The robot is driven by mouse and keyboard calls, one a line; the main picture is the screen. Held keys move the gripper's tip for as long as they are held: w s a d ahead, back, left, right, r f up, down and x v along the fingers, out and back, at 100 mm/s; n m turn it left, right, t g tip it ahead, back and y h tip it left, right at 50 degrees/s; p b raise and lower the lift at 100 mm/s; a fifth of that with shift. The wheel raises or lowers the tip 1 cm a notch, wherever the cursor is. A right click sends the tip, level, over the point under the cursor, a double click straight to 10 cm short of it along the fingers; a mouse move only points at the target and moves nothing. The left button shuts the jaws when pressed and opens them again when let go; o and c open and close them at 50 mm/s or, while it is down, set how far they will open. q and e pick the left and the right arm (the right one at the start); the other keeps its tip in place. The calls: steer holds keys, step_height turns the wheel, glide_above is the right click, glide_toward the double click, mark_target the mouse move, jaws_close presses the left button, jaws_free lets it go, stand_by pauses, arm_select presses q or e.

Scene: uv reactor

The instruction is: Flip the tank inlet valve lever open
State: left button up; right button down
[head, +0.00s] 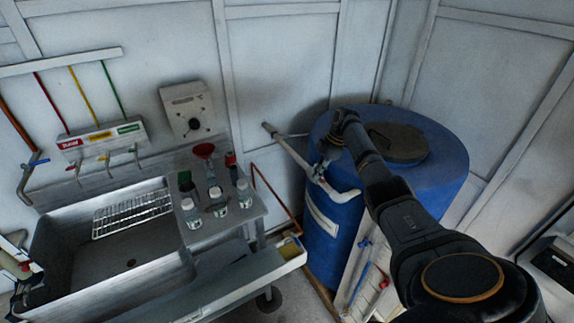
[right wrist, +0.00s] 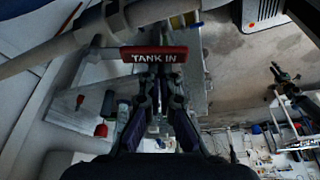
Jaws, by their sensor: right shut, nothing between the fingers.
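The tank inlet valve lever (right wrist: 155,54) is a red handle marked "TANK IN" in the right wrist view. It lies just beyond my right fingertips, at an angle to the pale pipe (right wrist: 60,48). My right gripper (right wrist: 160,82) is shut and empty; I cannot tell if it touches the lever. In the head view my right gripper (head: 326,154) is beside the white inlet pipe (head: 290,152) at the left side of the blue tank (head: 440,160). The lever is hard to make out there.
A metal sink (head: 70,250) with several bottles on its right ledge stands at the left. A grey wall box (head: 188,110) hangs above it. A dark lid (head: 396,143) is on the tank top, next to my right arm.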

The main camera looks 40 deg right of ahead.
steer(key=shift+s+d, duration=0.3)
steer(key=shift+d, duration=0.15)
steer(key=shift+s+d, duration=0.2)
steer(key=shift+d, duration=0.3)
arm_select(q)
steer(key=shift+w+f+b, duration=0.3)
steer(key=shift+w, duration=0.2)
arm_select(e)
steer(key=shift+d, duration=0.1)
